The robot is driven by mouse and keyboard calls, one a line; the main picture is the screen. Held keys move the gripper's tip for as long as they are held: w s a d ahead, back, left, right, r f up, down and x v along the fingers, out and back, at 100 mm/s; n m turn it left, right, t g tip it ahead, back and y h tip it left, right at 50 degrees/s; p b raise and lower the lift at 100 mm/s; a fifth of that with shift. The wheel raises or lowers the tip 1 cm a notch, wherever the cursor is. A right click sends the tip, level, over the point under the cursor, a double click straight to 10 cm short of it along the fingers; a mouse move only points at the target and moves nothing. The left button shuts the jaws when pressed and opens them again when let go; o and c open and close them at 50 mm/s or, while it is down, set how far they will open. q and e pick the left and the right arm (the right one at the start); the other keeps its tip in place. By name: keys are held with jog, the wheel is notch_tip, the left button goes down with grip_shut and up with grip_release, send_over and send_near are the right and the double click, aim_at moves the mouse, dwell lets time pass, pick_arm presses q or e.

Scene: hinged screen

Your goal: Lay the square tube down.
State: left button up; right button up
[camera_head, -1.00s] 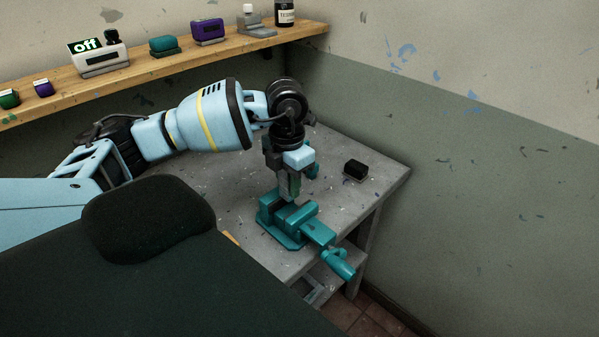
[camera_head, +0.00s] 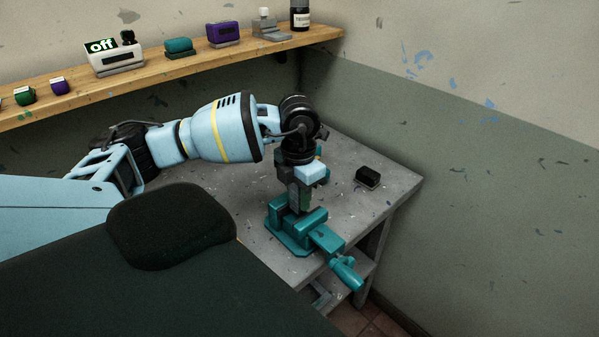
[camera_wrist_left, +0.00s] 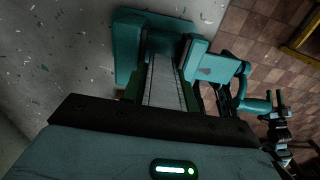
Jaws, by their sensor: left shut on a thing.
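My left gripper (camera_head: 302,200) points down over the teal vise (camera_head: 322,239) on the grey workbench and is shut on the square tube. In the left wrist view the square tube (camera_wrist_left: 164,82) is a long grey metal bar running from the gripper to between the jaws of the vise (camera_wrist_left: 205,66). The tube's far end is hidden there. In the head view the fingers and vise hide most of the tube. Whether the vise jaws press on it, I cannot tell.
A small black block (camera_head: 368,176) lies on the workbench (camera_head: 350,200) to the right of the gripper. A wooden shelf (camera_head: 160,76) with several small items runs along the back wall. A green-grey wall closes off the right side. Bare bench top lies around the vise.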

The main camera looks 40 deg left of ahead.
pick_arm(q)
jog(key=shift+f, duration=0.6)
pick_arm(e)
jog(key=shift+s+f, duration=0.3)
jog(key=shift+f, duration=0.05)
pick_arm(q)
jog(key=shift+f, duration=0.2)
